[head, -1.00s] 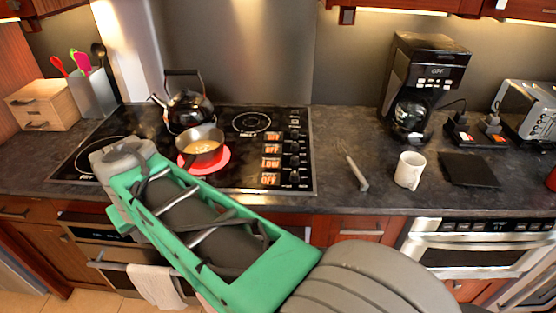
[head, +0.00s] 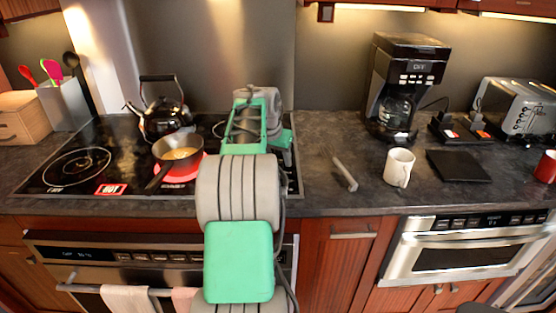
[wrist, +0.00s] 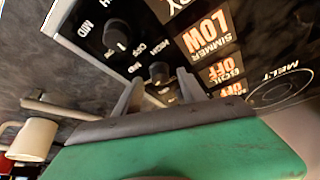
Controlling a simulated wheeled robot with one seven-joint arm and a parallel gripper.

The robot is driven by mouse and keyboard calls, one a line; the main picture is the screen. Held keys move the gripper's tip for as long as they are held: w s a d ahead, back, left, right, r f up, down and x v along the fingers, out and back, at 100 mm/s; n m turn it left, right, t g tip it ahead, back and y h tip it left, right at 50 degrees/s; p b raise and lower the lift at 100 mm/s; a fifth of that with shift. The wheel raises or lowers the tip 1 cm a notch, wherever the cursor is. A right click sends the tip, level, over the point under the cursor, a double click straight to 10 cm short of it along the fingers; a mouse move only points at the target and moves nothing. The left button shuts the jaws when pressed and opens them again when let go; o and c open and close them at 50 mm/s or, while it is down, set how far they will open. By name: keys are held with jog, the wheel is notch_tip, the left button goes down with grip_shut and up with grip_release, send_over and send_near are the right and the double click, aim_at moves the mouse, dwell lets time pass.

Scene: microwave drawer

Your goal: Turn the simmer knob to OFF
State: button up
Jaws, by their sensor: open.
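In the wrist view, the orange-lit display reads SIMMER LOW (wrist: 210,38). A black round knob (wrist: 159,72), which seems to be the simmer knob, lies just beyond and between my two grey fingers. My gripper (wrist: 160,92) is open, with one finger to each side of that knob in the picture. I cannot tell whether the fingers touch it. Another black knob (wrist: 116,38) sits to its upper left, beside a MID label. In the head view, my arm hides the knobs and their displays.
A saucepan (head: 180,153) sits on a glowing red burner, with a black kettle (head: 163,112) behind it. To the right are a white mug (head: 398,167), a coffee maker (head: 405,85) and a toaster (head: 515,108). The BOIL display (wrist: 227,68) reads OFF.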

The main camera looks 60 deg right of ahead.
jog(key=shift+d+f, duration=0.1)
jog(key=shift+f, duration=0.2)
jog(key=shift+c, duration=0.2)
grip_shut()
